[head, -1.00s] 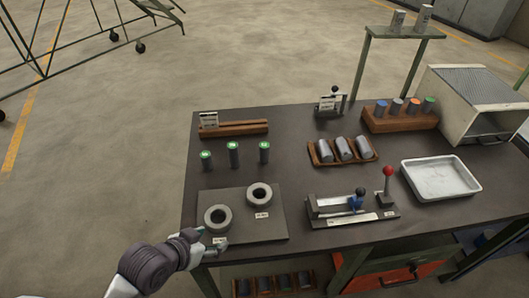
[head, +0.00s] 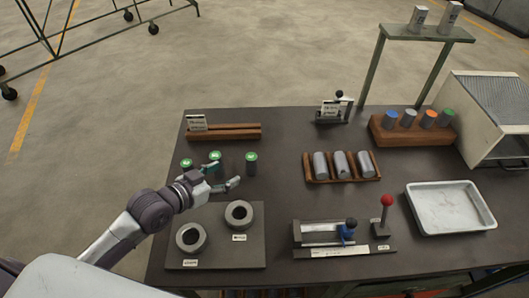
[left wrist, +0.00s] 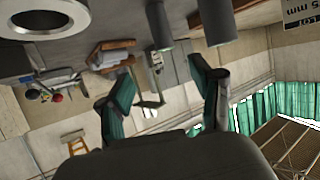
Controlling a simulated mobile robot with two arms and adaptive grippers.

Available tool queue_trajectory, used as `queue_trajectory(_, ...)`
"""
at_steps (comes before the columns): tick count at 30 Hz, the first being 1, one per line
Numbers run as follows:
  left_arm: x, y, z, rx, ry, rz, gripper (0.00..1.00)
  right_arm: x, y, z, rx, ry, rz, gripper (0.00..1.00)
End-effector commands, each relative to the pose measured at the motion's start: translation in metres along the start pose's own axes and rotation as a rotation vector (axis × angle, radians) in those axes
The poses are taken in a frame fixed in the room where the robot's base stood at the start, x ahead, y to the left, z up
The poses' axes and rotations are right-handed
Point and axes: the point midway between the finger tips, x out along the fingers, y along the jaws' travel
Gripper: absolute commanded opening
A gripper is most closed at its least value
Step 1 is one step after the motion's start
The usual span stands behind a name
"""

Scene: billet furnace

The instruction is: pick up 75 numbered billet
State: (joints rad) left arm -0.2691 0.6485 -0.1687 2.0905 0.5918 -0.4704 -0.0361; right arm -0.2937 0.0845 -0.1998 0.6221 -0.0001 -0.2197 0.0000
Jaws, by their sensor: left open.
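Three dark upright billets with green tops stand in a row at the table's back left: a left one (head: 186,163), a middle one (head: 214,157) and a right one (head: 251,163). Their numbers are too small to read. My left gripper (head: 224,178) is open and empty, just in front of the middle and right billets, and partly hides the middle one. In the left wrist view its two spread fingers (left wrist: 162,92) show with nothing between them. Two dark cylinders, one (left wrist: 159,25) and another (left wrist: 213,22), hang from the top edge there, beyond the fingers. My right gripper is not in view.
A plate with two rings (head: 191,238) lies in front of the billets. A wooden rail (head: 235,131) with a label card lies behind them. To the right are a tray of grey cylinders (head: 306,170), a lever fixture (head: 320,232) and a white tray (head: 452,226).

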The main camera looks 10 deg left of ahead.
Motion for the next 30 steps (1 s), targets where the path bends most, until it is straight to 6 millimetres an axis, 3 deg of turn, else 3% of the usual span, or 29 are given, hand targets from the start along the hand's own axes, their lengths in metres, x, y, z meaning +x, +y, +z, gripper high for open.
queue_trajectory(6,0.03,-0.003,-0.005,-0.003,0.014,-0.001,0.65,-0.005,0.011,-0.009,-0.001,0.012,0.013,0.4)
queue_trajectory(15,0.08,-0.003,-0.003,-0.003,0.01,0.0,0.65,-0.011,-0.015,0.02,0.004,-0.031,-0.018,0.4)
queue_trajectory(22,0.094,-0.004,0.0,-0.002,0.008,0.001,0.65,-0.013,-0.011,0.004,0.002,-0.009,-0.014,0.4)
queue_trajectory(30,0.129,-0.008,0.007,-0.003,0.009,0.0,0.65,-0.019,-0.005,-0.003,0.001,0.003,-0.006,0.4)
